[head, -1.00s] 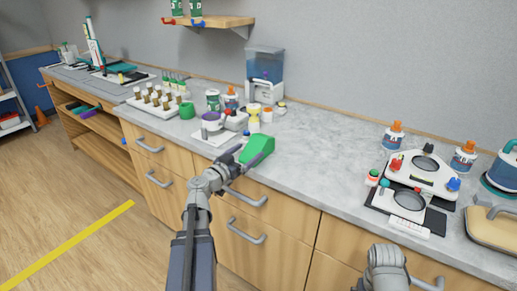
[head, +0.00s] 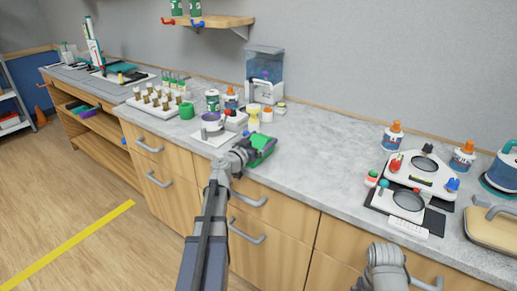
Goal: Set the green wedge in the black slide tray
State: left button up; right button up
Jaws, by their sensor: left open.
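The green wedge (head: 266,141) rests near the counter's front edge, in the middle of the head view. My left gripper (head: 255,148) is at the wedge, open, and its dark fingers cover part of it. I cannot tell whether they touch it. A flat black tray (head: 436,221) shows at the right, under a white stand with round lens-like parts. I cannot tell for sure whether it is the slide tray. My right gripper (head: 386,256) is low at the right, in front of the drawers, and its fingers are not clear.
A white board with a purple-topped mortar (head: 212,126) and small jars stand left of the wedge. A clear-topped dispenser (head: 264,70) is behind it. The counter (head: 330,150) between the wedge and the white stand is bare. Orange-capped bottles (head: 393,135) stand behind the stand.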

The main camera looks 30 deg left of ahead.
pick_arm(q)
jog(key=c, duration=1.2)
notch_tip(320, 180, up, 14)
jog(key=p, duration=1.4)
jog(key=shift+r, duration=0.2)
jog(key=shift+c, duration=0.2)
